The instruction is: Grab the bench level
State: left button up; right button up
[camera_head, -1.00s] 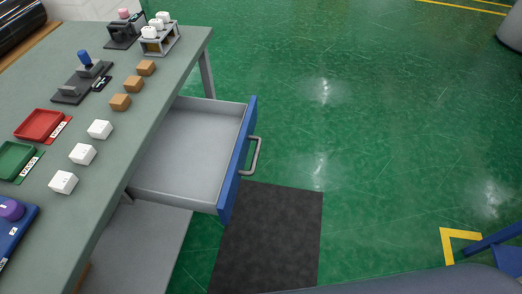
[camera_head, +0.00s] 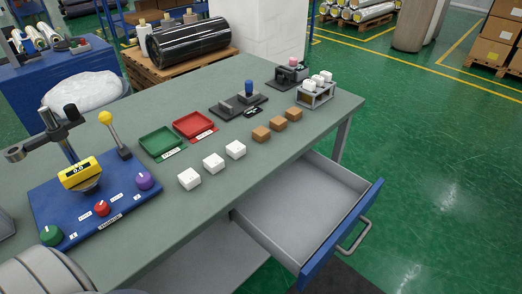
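A yellow block with a small display (camera_head: 80,172) sits tilted on a round grey support on a blue panel (camera_head: 50,215) at the left of the bench. It may be the bench level, but I cannot be sure. A dark post with a side arm (camera_head: 52,128) stands behind it. Neither of my grippers is in view. A rounded grey part at the bottom left corner may be my arm.
The bench top (camera_head: 200,235) holds green (camera_head: 160,143) and red (camera_head: 194,124) trays, white blocks (camera_head: 213,163) and brown blocks (camera_head: 278,123). An empty open drawer (camera_head: 305,205) juts out front right. A lever with a yellow knob (camera_head: 106,118) stands near the yellow block.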

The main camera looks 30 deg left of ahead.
aim_at(78, 172)
jog(key=u, duration=2.2)
jog(key=j+u, duration=0.2)
jog(key=j, duration=0.5)
